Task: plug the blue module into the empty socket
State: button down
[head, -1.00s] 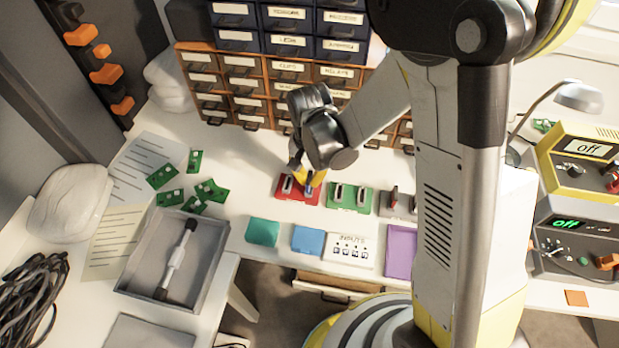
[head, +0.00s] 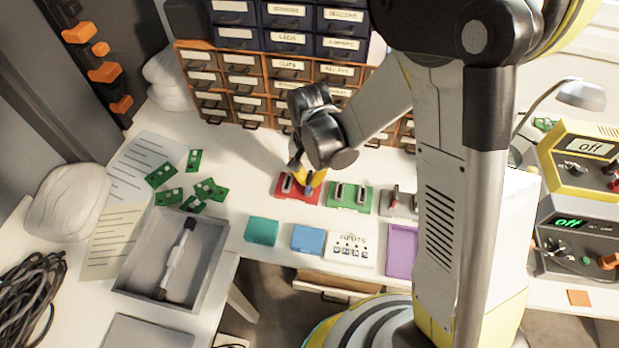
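My gripper (head: 308,180) points down over the right part of the red socket block (head: 284,197). A small piece of the blue module (head: 309,190) shows between its yellow-tipped fingers, and the gripper appears shut on it. The module is at the red block's right-hand slot; whether it is seated or just above cannot be told, as the fingers cover it. A grey module (head: 287,183) stands upright in the block's left part. The green block (head: 348,205) to the right carries two upright grey modules.
A grey block (head: 396,207) is partly behind my arm. In front lie a teal square (head: 262,231), a blue square (head: 308,238), a white labelled panel (head: 349,248) and a purple tray (head: 401,250). Drawers (head: 285,75) stand close behind. Green boards (head: 210,190) lie left.

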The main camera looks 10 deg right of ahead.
aim_at(309, 176)
jog(key=c, duration=1.5)
grip_release()
jog(key=shift+c, duration=0.2)
notch_tip(309, 176, up, 12)
